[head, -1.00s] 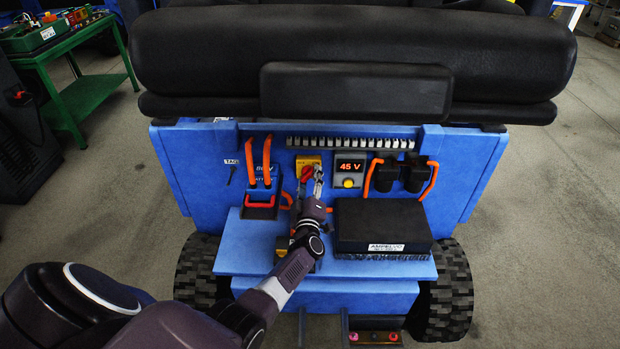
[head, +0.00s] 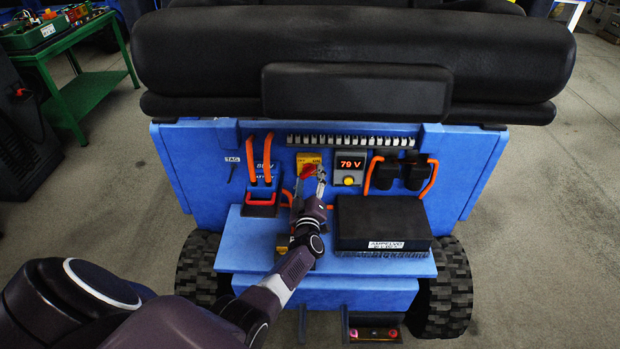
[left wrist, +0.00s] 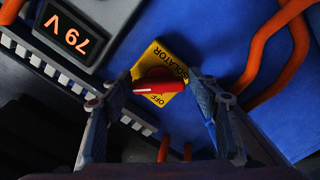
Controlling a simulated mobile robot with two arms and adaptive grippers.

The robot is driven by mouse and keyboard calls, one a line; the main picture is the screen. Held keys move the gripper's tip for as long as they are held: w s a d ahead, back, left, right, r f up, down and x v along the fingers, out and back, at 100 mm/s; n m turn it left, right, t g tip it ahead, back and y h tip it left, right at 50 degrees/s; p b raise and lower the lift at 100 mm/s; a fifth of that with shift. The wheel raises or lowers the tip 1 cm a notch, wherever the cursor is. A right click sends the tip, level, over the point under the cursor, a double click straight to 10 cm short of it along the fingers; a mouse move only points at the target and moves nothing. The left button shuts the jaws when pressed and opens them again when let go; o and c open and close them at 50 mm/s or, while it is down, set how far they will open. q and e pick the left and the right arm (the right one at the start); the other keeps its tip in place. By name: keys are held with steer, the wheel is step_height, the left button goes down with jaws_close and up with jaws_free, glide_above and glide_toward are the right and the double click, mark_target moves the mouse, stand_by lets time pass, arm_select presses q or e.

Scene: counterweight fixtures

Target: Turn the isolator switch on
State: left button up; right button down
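The isolator switch is a yellow plate (head: 307,159) with a red handle (head: 307,171) on the blue panel. In the left wrist view the plate (left wrist: 167,61) reads ISOLATOR and OFF, and the red handle (left wrist: 160,87) lies across it, with a white line at its left end. My left gripper (head: 316,178) is at the switch and partly covers it. In the left wrist view its fingers (left wrist: 159,82) are apart, one tip near each end of the handle; firm contact cannot be seen. My right gripper is in neither view.
A voltage display (head: 350,164) reading 79 V sits right of the switch, with black connectors (head: 402,173) and orange cables beyond. Orange cables (head: 259,160) stand left. A black box (head: 382,222) lies on the blue shelf (head: 235,257). A black padded bar (head: 350,60) overhangs above.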

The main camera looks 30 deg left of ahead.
arm_select(q)
steer(key=shift+o, duration=0.9)
steer(key=shift+r, duration=0.1)
steer(key=v, duration=1.2)
